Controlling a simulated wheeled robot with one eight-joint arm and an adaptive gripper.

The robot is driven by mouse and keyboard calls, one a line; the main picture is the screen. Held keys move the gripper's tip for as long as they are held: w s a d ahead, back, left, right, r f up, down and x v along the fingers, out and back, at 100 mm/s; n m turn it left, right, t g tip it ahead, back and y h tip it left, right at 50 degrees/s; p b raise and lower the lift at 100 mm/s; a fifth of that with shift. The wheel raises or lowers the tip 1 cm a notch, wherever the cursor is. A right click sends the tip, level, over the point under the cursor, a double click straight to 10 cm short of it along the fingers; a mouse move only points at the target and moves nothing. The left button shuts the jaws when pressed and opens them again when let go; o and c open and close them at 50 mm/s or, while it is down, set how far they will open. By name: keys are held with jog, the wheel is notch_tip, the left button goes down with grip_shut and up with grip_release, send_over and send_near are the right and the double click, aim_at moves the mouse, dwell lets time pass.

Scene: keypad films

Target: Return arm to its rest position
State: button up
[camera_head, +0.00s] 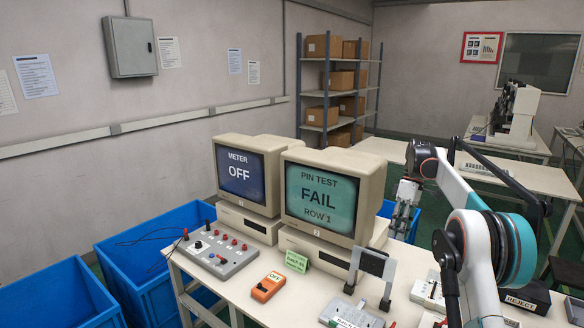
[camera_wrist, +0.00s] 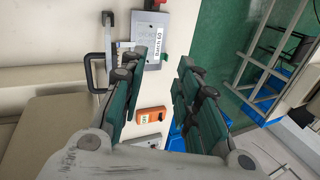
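My arm rises at the right of the head view and bends at a raised elbow. My gripper (camera_head: 403,222) hangs from it, pointing down, just right of the PIN TEST monitor (camera_head: 320,197). In the wrist view my gripper (camera_wrist: 163,60) is open, with its two green-padded fingers apart and nothing held between them. The orange handheld meter (camera_wrist: 150,115) shows beyond the gap, lower down on the bench. The PIN TEST screen reads FAIL, ROW 1. The other monitor (camera_head: 248,175) reads METER OFF.
On the white bench (camera_head: 230,292) are a grey control box (camera_head: 215,252), the orange meter (camera_head: 268,287), a stand with a dark panel (camera_head: 373,264) and a black REJECT tray (camera_head: 525,297). Blue bins (camera_head: 65,300) stand at left. A shelf (camera_head: 340,90) with cartons is behind.

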jog(key=s+a+r+m+t+h, duration=0.1)
jog(key=s+a+r+m+t, duration=0.25)
jog(key=s+r, duration=0.45)
jog(key=s+a+r+m+t+h, duration=0.1)
jog(key=s+a+r+m+t, duration=0.1)
jog(key=s+a+r, duration=0.6)
jog(key=s+f+m+t, duration=0.1)
jog(key=s+f, duration=0.3)
jog(key=s, duration=0.4)
jog(key=s+a+f+m+t, duration=0.1)
jog(key=s+f, duration=0.3)
jog(key=s, duration=0.5)
jog(key=s+f+m+t, duration=0.2)
jog(key=s+f+t, duration=0.1)
jog(key=s, duration=0.6)
jog(key=shift+s+a+f+h, duration=0.2)
jog(key=shift+a+f+h, duration=0.15)
jog(key=shift+f, duration=0.25)
